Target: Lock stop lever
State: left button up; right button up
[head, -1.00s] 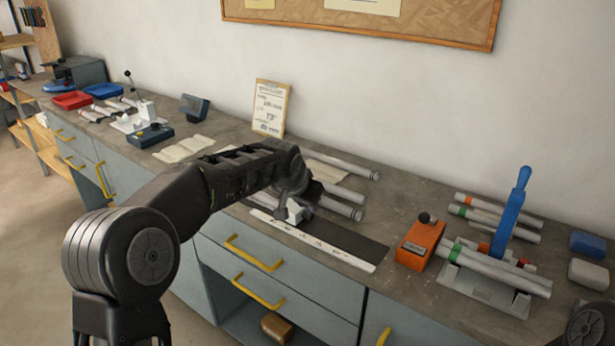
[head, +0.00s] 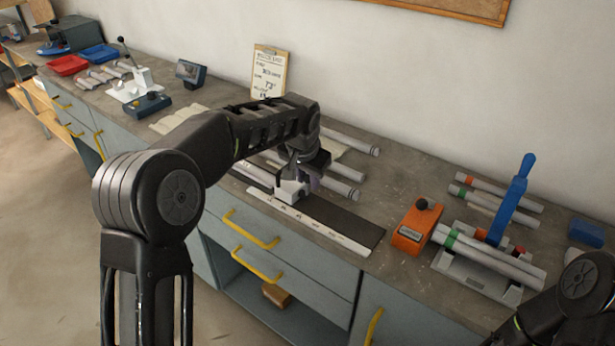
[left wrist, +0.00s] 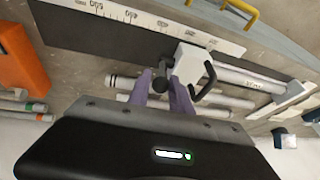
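The white stop block (head: 291,190) stands on the long measuring rail with a white scale strip (head: 322,229). In the left wrist view the stop block (left wrist: 193,62) shows a black hooked lever (left wrist: 208,82) on one side and a round black knob (left wrist: 161,84) on the other. My left gripper (head: 300,176) is at the block. In the left wrist view its two purplish fingers (left wrist: 161,94) are apart, on either side of the knob; I cannot tell whether they touch it. My right arm shows at the lower right, but its gripper is out of view.
Several grey tubes (head: 343,171) lie behind the rail. An orange box (head: 416,228) with a black knob and a fixture with a blue lever (head: 513,200) stand to the right. A clipboard (head: 267,74) leans on the wall. Bare bench lies behind the orange box.

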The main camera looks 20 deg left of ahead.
pick_arm(q)
jog(key=shift+o, duration=0.4)
jog(key=shift+s+r, duration=0.1)
jog(key=shift+r, duration=0.15)
jog(key=b+v, duration=0.1)
jog(key=v, duration=0.6)
